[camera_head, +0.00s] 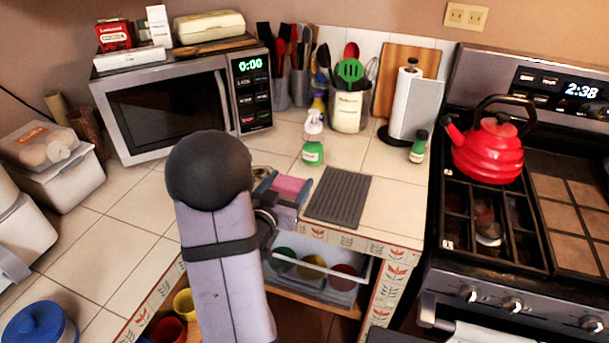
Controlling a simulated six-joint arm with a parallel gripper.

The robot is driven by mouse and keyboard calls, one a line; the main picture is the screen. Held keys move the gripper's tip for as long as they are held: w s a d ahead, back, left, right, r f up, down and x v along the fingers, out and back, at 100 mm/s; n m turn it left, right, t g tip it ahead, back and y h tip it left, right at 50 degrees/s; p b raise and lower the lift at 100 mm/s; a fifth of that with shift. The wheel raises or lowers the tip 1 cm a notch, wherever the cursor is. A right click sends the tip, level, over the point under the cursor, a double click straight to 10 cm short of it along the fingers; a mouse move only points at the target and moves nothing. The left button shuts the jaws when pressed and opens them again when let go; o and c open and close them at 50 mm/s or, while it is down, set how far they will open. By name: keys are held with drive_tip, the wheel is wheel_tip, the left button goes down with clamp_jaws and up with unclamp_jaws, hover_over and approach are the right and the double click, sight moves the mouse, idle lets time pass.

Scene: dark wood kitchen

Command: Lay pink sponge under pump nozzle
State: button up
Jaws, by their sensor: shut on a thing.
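The pink sponge (290,186) is at the front of the tiled counter, left of the grey ribbed mat. My gripper (278,195) is shut on it; my arm hides part of the gripper and possibly part of the sponge. I cannot tell whether the sponge touches the counter. The pump bottle (313,151), clear with green at its base, stands upright behind the sponge. Its white pump nozzle (314,118) is at the top. The sponge is nearer the front edge than the bottle and apart from it in the picture.
A grey ribbed mat (338,196) lies right of the sponge. A microwave (170,112) stands at the left. A utensil crock (347,110), a paper towel holder (410,100) and a small green bottle (419,147) stand behind. An open drawer (335,276) is below the counter edge.

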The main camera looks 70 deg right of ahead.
drive_tip(key=d+p, duration=0.2)
drive_tip(key=d, duration=0.9)
drive_tip(key=shift+d, duration=0.15)
drive_tip(key=shift+f+p, duration=0.5)
drive_tip(key=shift+f, duration=1.25)
drive_tip(key=shift+f, duration=0.2)
drive_tip(key=o, duration=1.1)
drive_tip(key=shift+r, duration=0.25)
